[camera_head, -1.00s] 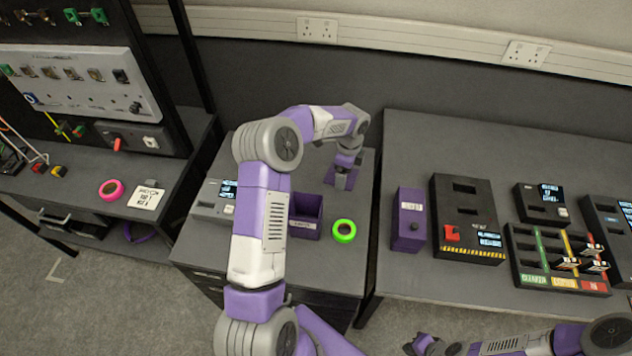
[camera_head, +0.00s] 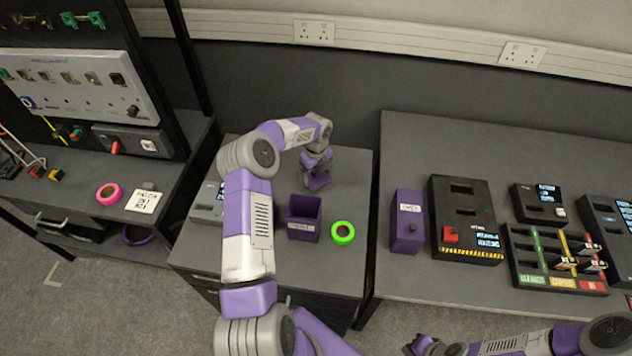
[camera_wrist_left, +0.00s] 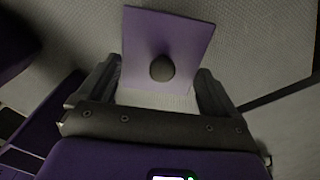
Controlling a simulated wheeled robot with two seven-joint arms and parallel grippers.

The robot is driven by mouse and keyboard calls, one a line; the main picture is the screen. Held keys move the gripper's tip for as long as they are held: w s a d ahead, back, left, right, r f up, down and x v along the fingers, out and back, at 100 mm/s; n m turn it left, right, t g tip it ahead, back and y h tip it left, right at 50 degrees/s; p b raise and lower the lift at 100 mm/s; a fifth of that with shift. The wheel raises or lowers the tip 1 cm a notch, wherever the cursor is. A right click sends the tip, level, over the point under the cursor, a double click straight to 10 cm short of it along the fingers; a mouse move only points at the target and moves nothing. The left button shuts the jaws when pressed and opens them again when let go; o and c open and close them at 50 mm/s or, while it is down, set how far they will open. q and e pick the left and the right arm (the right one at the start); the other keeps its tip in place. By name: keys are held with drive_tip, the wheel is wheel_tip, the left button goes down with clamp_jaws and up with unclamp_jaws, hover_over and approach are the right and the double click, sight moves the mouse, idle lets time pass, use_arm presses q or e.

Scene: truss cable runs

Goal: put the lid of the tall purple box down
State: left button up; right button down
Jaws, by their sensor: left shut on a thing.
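The tall purple box (camera_head: 304,220) stands open at the top on the middle table, with a label on its front. My left gripper (camera_head: 317,182) is behind it, over the back of that table. In the left wrist view, my left gripper (camera_wrist_left: 158,85) is shut on the purple lid (camera_wrist_left: 190,38), a flat plate with a dark round knob (camera_wrist_left: 162,68) between the fingers. The lid is apart from the box opening. I cannot tell whether it touches the table. My right gripper (camera_head: 424,345) is at the bottom edge, small and partly cut off.
A green tape ring (camera_head: 343,232) lies right of the box. A grey device (camera_head: 207,203) is at left, partly behind my left arm. The right table holds another purple box (camera_head: 408,222) and several black devices (camera_head: 466,218). The middle table's back right is clear.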

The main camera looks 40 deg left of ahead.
sight(316, 178)
use_arm(q)
drive_tip(key=shift+f, duration=2.1)
drive_tip(key=shift+f+b, duration=0.2)
drive_tip(key=shift+b, duration=0.1)
drive_tip(key=o, duration=0.7)
drive_tip(key=shift+r, duration=0.15)
